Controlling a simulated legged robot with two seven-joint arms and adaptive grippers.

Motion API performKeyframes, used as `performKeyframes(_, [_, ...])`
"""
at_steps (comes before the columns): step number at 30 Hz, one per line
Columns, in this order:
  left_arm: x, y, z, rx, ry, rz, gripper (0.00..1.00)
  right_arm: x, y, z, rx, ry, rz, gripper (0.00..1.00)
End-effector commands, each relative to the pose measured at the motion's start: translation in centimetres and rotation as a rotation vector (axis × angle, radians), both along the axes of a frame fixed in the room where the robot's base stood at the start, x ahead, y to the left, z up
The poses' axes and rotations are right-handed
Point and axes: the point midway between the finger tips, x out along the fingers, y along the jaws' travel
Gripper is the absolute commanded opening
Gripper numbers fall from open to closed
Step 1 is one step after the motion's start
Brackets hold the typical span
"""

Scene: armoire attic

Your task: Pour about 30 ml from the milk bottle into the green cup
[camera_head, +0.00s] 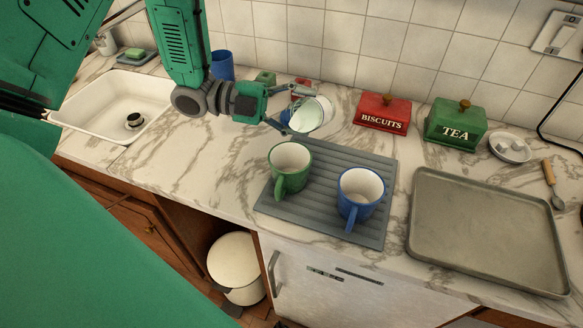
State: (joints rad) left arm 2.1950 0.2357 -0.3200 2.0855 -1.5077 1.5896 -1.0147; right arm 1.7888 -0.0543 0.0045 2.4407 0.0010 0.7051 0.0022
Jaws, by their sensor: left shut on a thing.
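The green cup (289,181) stands upright on a grey ribbed mat (268,203), its pale inside showing and its handle toward me. My left gripper (285,121) is shut on a pale, glassy container, seemingly the milk bottle (312,116). The bottle is tilted beyond the cup, up and slightly right of it in the picture, apart from its rim. I see no stream of milk, and I cannot tell the level inside. My right gripper is not in view.
A blue mug (361,195) stands on the mat right of the green cup. A grey tray (485,230) lies farther right. A red biscuits box (382,111) and green tea box (455,124) stand by the wall. The sink (105,105) is at left, with clear counter between.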

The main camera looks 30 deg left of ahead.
Motion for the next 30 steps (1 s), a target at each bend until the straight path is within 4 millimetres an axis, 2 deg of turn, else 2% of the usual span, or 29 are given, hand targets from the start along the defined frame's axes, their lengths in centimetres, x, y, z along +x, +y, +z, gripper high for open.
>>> performKeyframes(1, [0.1, -0.1, -0.3, 0.000, -0.032, 0.000, 0.13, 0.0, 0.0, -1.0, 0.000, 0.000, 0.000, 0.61])
performKeyframes(9, [0.3, -0.7, -0.1, 0.013, -0.171, 0.001, 0.13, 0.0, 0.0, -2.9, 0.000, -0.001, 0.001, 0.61])
performKeyframes(30, [0.5, -0.3, -0.1, 0.016, -0.296, 0.000, 0.13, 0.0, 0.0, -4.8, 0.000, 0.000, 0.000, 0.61])
